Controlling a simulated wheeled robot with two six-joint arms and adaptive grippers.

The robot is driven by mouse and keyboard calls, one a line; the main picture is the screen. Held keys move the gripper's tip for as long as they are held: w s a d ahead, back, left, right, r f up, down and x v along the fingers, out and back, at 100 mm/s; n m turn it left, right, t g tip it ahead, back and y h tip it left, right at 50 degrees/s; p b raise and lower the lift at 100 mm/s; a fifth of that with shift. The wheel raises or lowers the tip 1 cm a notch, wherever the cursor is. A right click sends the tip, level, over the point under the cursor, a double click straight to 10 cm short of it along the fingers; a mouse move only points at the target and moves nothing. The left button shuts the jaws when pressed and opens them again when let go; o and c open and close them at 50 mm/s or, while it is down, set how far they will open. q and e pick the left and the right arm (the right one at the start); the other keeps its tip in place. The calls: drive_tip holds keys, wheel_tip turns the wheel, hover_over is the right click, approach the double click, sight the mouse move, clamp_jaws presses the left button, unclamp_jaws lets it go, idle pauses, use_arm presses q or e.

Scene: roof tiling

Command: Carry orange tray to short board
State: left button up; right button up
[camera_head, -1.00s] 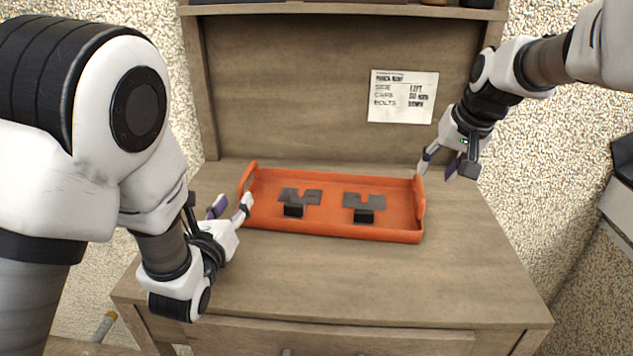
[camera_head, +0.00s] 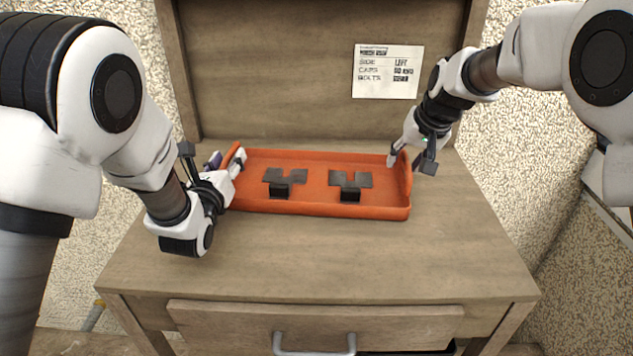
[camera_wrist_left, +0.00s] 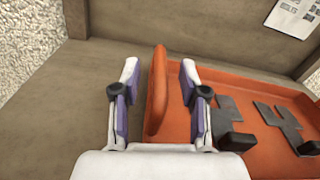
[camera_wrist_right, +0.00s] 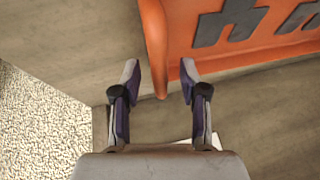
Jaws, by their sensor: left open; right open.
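The orange tray (camera_head: 318,208) lies flat on the wooden desk, with two dark notched pieces (camera_head: 285,182) (camera_head: 350,184) in it. My left gripper (camera_head: 226,162) is at the tray's left end. In the left wrist view its open fingers (camera_wrist_left: 158,85) stand on either side of the tray's raised left handle (camera_wrist_left: 157,90), not closed on it. My right gripper (camera_head: 408,162) is at the tray's right end. In the right wrist view its open fingers (camera_wrist_right: 159,82) straddle the end of the right handle (camera_wrist_right: 155,45). The short board is not identifiable.
The wooden desk (camera_head: 330,260) is clear in front of the tray. A back panel (camera_head: 270,70) with a pinned paper note (camera_head: 388,71) rises behind. A drawer with a metal handle (camera_head: 314,346) is below the front edge. Speckled walls flank the desk.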

use_arm(q)
drive_tip(key=shift+w, duration=0.2)
use_arm(e)
drive_tip(key=shift+w+f, duration=0.1)
drive_tip(key=shift+f, duration=0.05)
use_arm(q)
drive_tip(key=shift+s, duration=0.1)
drive_tip(key=shift+c, duration=0.7)
use_arm(e)
drive_tip(key=shift+c, duration=0.7)
use_arm(q)
clamp_jaws()
use_arm(e)
clamp_jaws()
use_arm(q)
drive_tip(key=shift+r, duration=0.15)
